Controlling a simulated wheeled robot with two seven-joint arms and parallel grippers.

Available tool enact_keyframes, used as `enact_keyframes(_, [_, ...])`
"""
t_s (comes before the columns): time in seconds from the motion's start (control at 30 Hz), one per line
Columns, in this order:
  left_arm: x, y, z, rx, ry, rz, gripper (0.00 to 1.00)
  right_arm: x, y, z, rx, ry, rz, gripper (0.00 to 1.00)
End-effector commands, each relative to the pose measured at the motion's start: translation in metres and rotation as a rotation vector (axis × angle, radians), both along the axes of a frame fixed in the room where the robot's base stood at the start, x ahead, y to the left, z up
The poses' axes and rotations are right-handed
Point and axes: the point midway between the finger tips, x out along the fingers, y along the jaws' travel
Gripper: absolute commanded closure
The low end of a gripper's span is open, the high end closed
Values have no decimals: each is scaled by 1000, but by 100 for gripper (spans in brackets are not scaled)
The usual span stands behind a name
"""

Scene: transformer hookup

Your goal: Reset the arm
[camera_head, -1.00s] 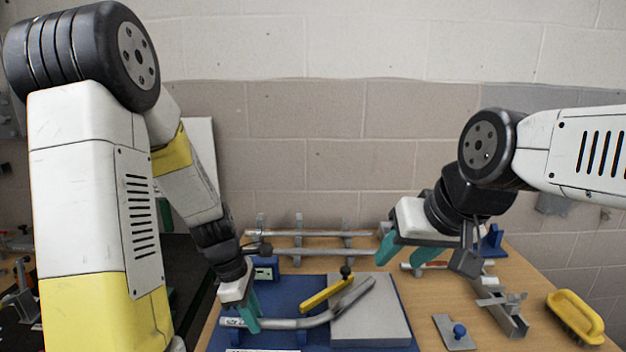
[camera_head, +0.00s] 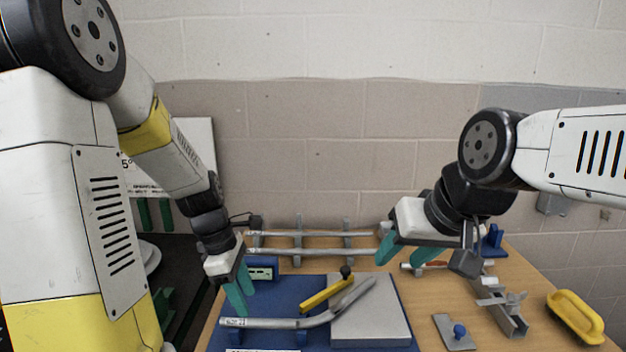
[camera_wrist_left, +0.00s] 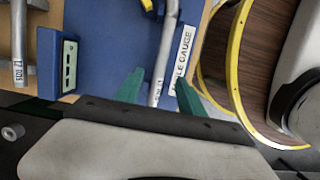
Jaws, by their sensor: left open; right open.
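My left gripper (camera_head: 238,288) has green fingers and is open and empty. It is above the left edge of the blue board (camera_head: 232,340), near the end of a bent grey tube (camera_head: 272,323). In the left wrist view the tube (camera_wrist_left: 166,58) shows beyond and between the open fingers (camera_wrist_left: 158,92), apart from them as far as I can tell. My right gripper (camera_head: 408,256), also green-fingered, is open and empty, held over the back of the table right of the board.
A yellow-handled lever (camera_head: 322,296) and grey plate (camera_head: 370,318) sit on the blue board. A rack with straight tubes (camera_head: 310,251) stands behind. At right are a metal channel (camera_head: 508,318), a blue-knobbed plate (camera_head: 456,335) and a yellow handle (camera_head: 575,316). A brick wall closes the back.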

Motion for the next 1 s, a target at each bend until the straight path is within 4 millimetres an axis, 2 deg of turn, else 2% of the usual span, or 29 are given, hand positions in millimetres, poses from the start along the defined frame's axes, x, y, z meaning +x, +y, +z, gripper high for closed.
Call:
enact_keyframes(0.17, [-2, 2, 20, 1, -31, -45, 54, 0, 0, 0, 0, 0, 0, 54])
enact_keyframes(0.27, [-8, 0, 41, 8, -115, -176, 54, 0, 0, 0, 0, 0, 0, 54])
enact_keyframes(0.5, [-43, -6, 115, 124, -455, -753, 54, 0, 0, 0, 0, 0, 0, 54])
enact_keyframes(0.63, [-68, -7, 145, 244, -612, -1063, 54, 0, 0, 0, 0, 0, 0, 54])
enact_keyframes(0.8, [-93, -7, 167, 395, -733, -1359, 54, 0, 0, 0, 0, 0, 0, 54])
enact_keyframes(1.0, [-103, -7, 175, 474, -775, -1496, 54, 0, 0, 0, 0, 0, 0, 54])
